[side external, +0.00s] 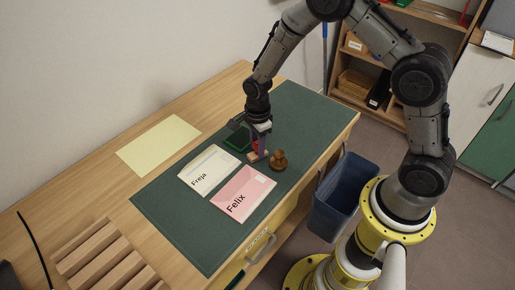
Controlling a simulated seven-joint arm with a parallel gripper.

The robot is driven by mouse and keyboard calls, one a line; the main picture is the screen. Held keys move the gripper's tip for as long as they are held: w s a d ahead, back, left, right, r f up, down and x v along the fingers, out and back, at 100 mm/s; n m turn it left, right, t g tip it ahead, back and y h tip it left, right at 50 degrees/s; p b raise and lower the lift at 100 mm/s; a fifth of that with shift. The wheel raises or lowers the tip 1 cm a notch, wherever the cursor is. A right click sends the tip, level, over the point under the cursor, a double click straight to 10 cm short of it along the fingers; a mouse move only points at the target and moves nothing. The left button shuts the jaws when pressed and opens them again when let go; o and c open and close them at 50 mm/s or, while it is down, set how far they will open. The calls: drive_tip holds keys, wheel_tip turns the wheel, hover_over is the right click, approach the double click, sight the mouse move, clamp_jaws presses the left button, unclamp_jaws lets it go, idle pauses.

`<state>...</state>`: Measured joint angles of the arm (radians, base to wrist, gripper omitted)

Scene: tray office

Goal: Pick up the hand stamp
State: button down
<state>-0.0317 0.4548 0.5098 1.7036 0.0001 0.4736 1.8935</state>
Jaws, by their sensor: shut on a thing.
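My gripper (260,147) points down low over the green desk mat (295,110), near the mat's middle. It is shut on a small red thing with a paler pinkish lower part (253,156), which may be the hand stamp. The fingers partly hide it, and I cannot tell whether it touches the mat. A brown, knob-topped thing (279,161) stands upright just right of my gripper. It has a rounded stamp-like shape, but I cannot tell what it is. It appears apart from the fingers.
A dark green flat case (238,138) lies left of my gripper. A white "Freja" envelope (212,166) and a pink "Felix" envelope (246,194) lie in front. Yellow paper (158,144) and a slatted wooden rack (105,262) are left. A blue bin (345,195) stands beside the desk.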

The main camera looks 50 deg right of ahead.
wheel_tip(320, 180, up, 3)
drive_tip(key=s+r, duration=0.9)
drive_tip(key=s, duration=0.5)
drive_tip(key=shift+d+r, duration=0.25)
drive_tip(key=shift+r, duration=0.15)
